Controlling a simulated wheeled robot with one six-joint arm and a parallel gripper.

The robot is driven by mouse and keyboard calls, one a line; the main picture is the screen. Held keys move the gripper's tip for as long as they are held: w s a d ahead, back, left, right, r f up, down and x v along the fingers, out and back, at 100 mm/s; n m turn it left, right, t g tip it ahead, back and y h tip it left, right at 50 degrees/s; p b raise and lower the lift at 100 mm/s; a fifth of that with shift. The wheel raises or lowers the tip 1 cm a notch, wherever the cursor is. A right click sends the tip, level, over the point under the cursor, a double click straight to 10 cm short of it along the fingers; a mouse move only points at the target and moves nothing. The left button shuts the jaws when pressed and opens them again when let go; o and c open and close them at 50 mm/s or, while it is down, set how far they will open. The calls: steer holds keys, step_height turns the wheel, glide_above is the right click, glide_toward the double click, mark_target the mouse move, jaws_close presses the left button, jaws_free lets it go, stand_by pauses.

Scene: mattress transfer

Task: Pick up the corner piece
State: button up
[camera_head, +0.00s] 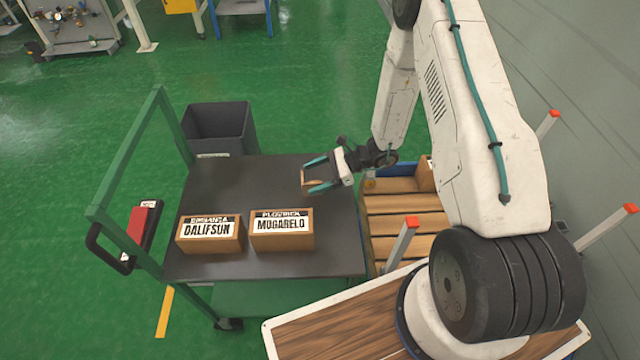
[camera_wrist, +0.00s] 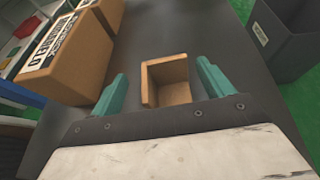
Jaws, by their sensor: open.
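The corner piece (camera_wrist: 168,82) is a small brown wooden bracket with upright walls. In the wrist view it lies on the dark cart top between my gripper's two teal fingers, with a gap on each side. My gripper (camera_wrist: 160,80) is open around it. In the head view my gripper (camera_head: 312,174) is over the right part of the cart top, and the corner piece (camera_head: 306,181) shows partly between the fingers. I cannot tell how high the fingers are above the surface.
Two labelled wooden boxes, DALIFSUN (camera_head: 209,240) and MUGARELO (camera_head: 282,236), stand on the cart's dark top (camera_head: 240,180). A dark grey bin (camera_head: 222,128) stands behind the cart. A slatted wooden pallet (camera_head: 400,215) lies to the right. The cart's green handle rises at the left.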

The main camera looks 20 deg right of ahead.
steer(key=shift+w+a+f, duration=0.3)
steer(key=shift+a+f, duration=0.1)
steer(key=shift+a, duration=0.1)
steer(key=shift+c, duration=0.3)
steer(key=c, duration=1)
